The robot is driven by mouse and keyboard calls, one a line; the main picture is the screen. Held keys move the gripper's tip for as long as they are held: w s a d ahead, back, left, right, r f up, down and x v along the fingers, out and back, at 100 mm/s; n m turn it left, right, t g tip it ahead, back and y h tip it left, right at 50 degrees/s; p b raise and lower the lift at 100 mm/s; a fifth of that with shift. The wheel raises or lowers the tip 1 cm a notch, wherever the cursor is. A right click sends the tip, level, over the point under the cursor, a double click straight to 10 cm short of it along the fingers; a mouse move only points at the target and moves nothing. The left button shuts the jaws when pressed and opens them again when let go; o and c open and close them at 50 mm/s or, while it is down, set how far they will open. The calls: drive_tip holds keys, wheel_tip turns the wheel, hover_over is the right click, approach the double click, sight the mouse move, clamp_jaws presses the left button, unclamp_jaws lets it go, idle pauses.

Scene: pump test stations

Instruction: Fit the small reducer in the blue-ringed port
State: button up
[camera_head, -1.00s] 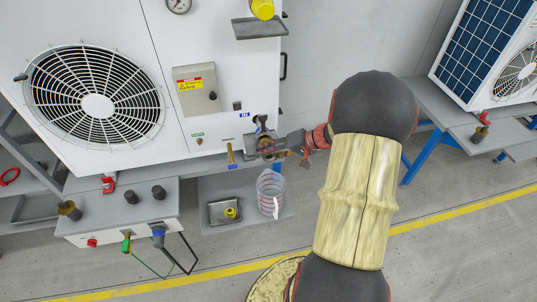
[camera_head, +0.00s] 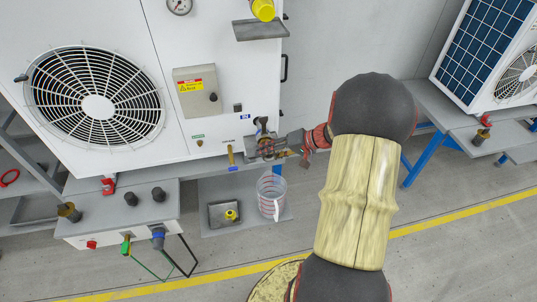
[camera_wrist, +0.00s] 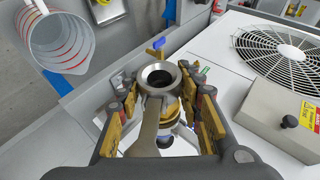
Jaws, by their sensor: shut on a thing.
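My gripper (camera_wrist: 162,105) is shut on a grey metal reducer (camera_wrist: 157,75), whose open round mouth faces up toward the wrist camera. Brass and blue parts show below it, between the fingers; I cannot tell whether the reducer touches them. In the head view my gripper (camera_head: 264,147) is at the lower right corner of the white cabinet, and its fingers hide most of the reducer.
A clear jug (camera_head: 271,195) with red marks and a tray (camera_head: 222,214) holding a yellow part stand below my gripper. Two dark fittings (camera_head: 131,198) are on the left bench. The cabinet with its fan (camera_head: 97,106) and grey box (camera_head: 197,90) is close behind.

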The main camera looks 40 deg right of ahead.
drive_tip(key=shift+w+d, duration=0.35)
drive_tip(key=shift+w, duration=0.25)
idle(0.7)
idle(0.4)
drive_tip(key=o, duration=0.9)
drive_tip(key=shift+o, duration=0.6)
drive_tip(key=shift+s, duration=0.1)
drive_tip(key=v, duration=1.2)
